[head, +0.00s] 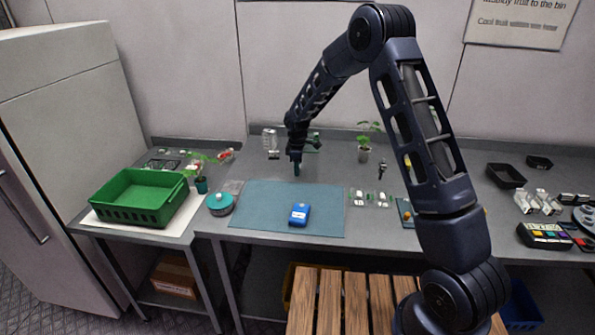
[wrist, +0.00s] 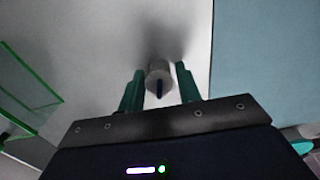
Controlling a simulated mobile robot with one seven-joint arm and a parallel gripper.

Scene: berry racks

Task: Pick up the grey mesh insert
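In the wrist view a small grey round piece (wrist: 159,72), which looks like the grey mesh insert, shows between the tips of my gripper (wrist: 160,80). A dark blue pin-like part shows in front of it. The two green fingers stand apart, with a narrow gap on at least the right side. I cannot make out the mesh or tell whether the piece touches a finger. In the head view my gripper (head: 297,169) points down low over the table near the back edge of the teal mat (head: 262,212). The insert cannot be made out there.
A blue box-like device (head: 299,213) lies on the mat. A clear cylinder (head: 270,142) stands behind and left of my gripper, and a potted plant (head: 364,150) behind and right. A green crate (head: 140,207) sits at left. Much of the mat is clear.

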